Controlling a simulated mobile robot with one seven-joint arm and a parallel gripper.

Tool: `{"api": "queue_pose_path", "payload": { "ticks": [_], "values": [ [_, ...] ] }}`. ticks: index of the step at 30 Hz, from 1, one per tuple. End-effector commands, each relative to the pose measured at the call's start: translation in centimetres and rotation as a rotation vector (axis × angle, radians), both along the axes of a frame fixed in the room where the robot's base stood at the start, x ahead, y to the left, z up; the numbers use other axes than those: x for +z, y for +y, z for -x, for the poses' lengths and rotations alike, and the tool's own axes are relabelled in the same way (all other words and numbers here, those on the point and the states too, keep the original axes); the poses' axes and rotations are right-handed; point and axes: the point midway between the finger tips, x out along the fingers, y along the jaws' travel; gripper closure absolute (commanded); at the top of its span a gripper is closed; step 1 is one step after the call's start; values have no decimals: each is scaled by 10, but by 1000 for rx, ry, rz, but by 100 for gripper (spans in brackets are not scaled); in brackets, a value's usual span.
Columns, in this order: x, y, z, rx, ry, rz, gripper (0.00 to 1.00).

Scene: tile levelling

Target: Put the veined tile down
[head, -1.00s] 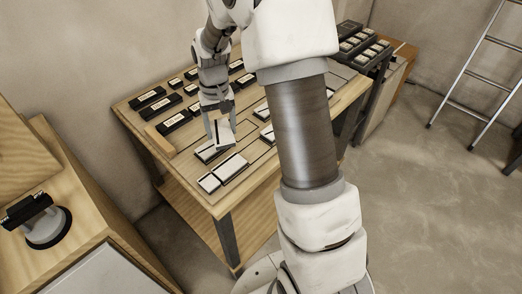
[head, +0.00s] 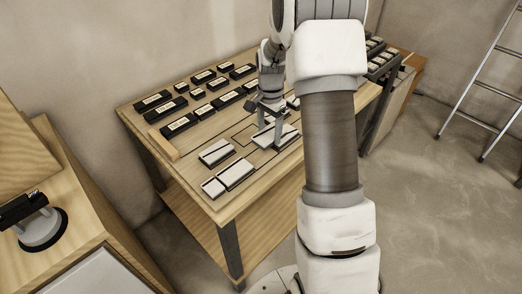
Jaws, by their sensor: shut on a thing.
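My gripper (head: 270,140) points down over the right part of the wooden workbench. It is shut on a pale, dark-edged tile (head: 286,137), which I take as the veined tile, though veining is too fine to see. The tile looks nearly flat and low over the bench top; I cannot tell whether it touches it. The fingers and my arm hide part of it and the surface behind it. An empty dark-outlined place (head: 243,135) lies just left of the gripper.
Pale tiles lie at the bench (head: 222,211) front: one (head: 216,153), a long one (head: 236,173) and a small one (head: 212,188). Several black labelled blocks (head: 178,125) stand in rows behind. A wooden strip (head: 163,147) edges the left. A ladder (head: 482,85) stands right.

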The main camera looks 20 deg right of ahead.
Motion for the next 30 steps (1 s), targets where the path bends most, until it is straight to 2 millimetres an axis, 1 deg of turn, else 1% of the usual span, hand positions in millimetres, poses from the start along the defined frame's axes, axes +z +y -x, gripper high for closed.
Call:
{"api": "queue_pose_path", "payload": {
  "ticks": [1,3,7,11,15,18,25,29,30],
  "values": [
    [-6,10,2,4,1,-1,91],
    [-12,19,3,3,1,0,91],
    [-17,28,5,0,0,1,91],
    [-27,29,6,0,2,0,91],
    [-49,29,6,1,4,-1,91],
    [-58,29,5,1,1,0,91],
    [-57,29,5,1,0,1,91],
    [-62,29,5,1,0,1,91],
    [-61,29,5,1,0,0,25]
  ]
}}
